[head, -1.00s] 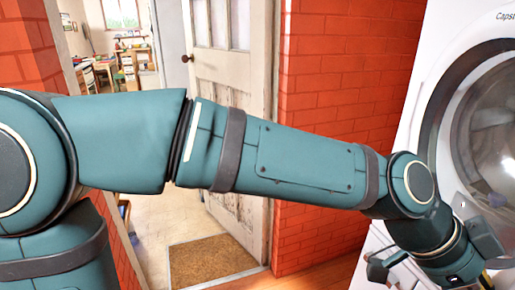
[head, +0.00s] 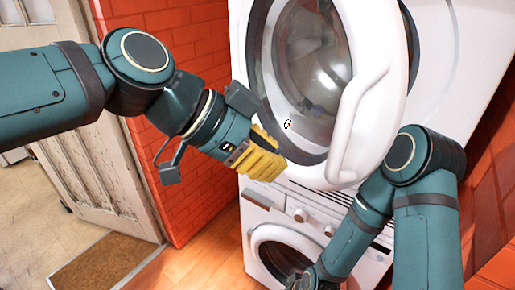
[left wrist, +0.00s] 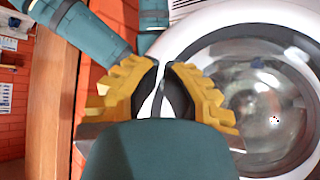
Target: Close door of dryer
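The dryer (head: 455,45) is the upper white machine. Its round door (head: 392,110) has a white rim, a glass window and a curved handle (head: 358,115) on the right side. The door appears to stand partly open, its handle side swung out from the dark ring (head: 262,60). My left gripper (head: 268,168) has its yellow fingers close together, empty, beside the door's lower left edge. In the left wrist view the fingertips (left wrist: 165,68) nearly meet, with the door glass (left wrist: 262,105) to their right. My right gripper (head: 308,282) is low at the bottom edge, mostly cut off.
A second white machine (head: 258,215) with a round door stands below the dryer. My right arm reaches across in front of its right side. A red brick wall (head: 205,65) and a worn white door (head: 100,165) are at left. Wooden floor (head: 205,250) is clear.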

